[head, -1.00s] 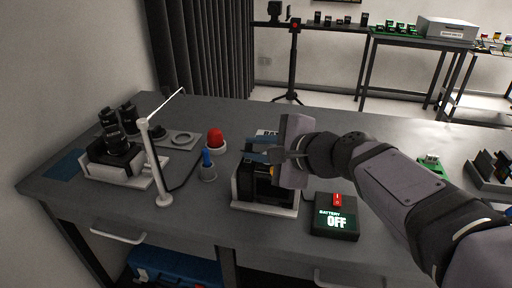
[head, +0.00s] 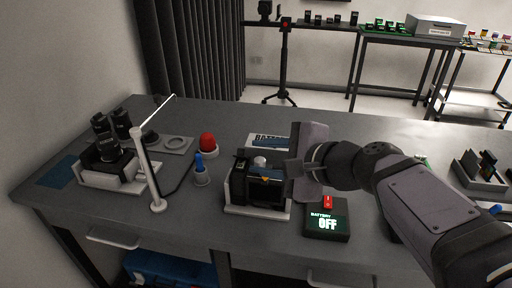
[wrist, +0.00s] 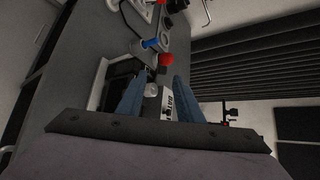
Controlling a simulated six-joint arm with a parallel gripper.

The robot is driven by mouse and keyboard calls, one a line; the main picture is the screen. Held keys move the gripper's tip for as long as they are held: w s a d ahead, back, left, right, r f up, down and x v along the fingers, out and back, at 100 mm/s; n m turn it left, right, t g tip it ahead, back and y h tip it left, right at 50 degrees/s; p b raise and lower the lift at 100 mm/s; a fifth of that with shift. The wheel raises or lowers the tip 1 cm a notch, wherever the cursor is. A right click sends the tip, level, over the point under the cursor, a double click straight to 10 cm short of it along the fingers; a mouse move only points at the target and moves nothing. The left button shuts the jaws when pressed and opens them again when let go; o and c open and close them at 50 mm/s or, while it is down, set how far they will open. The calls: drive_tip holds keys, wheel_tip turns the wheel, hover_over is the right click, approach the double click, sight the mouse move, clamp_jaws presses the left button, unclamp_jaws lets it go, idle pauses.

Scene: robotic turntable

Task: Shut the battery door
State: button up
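The black camera (head: 262,193) sits in a white cradle (head: 257,211) near the front of the grey table. A small orange-yellow mark shows on its near side. I cannot make out the battery door or tell how far open it is. My gripper (head: 264,159) is over the right and upper part of the camera, its two blue fingers pointing left. In the wrist view my gripper (wrist: 157,82) is open, the fingers apart, with a round whitish knob (wrist: 152,90) seen between them. I cannot tell whether a finger touches the camera. My gripper hides the camera's right side.
A battery box reading OFF (head: 326,222) with a red switch stands right of the cradle. A red dome (head: 208,142) and a blue-tipped holder (head: 200,170) stand left. A lettered white box lies behind.

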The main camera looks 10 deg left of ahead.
drive_tip(key=p+v, duration=0.1)
drive_tip(key=p, duration=0.2)
drive_tip(key=shift+s+d+r, duration=0.15)
drive_tip(key=shift+d+r, duration=0.05)
drive_tip(key=shift+r, duration=0.1)
drive_tip(key=shift+s+d+f+p, duration=0.1)
drive_tip(key=shift+f+p, duration=0.05)
drive_tip(key=shift+p, duration=0.25)
drive_tip(key=s+a+r+n+g+h+p, duration=0.2)
drive_tip(key=s+a+n+g+p, duration=0.25)
drive_tip(key=a+p, duration=0.5)
drive_tip(key=s+a+r+n+g+h+p, duration=0.1)
drive_tip(key=s+a+n+g+p, duration=0.3)
drive_tip(key=s+a+n+p, duration=0.5)
drive_tip(key=w+d+r+t+h+p, duration=0.1)
drive_tip(key=w+d+t+h, duration=0.1)
drive_tip(key=w+d, duration=0.3)
drive_tip(key=w+d+r+t+h+p, duration=0.1)
drive_tip(key=w+d+t+h, duration=0.2)
drive_tip(key=w, duration=0.8)
drive_tip(key=d+h, duration=0.2)
drive_tip(key=d, duration=0.1)
drive_tip(key=shift+w, duration=0.3)
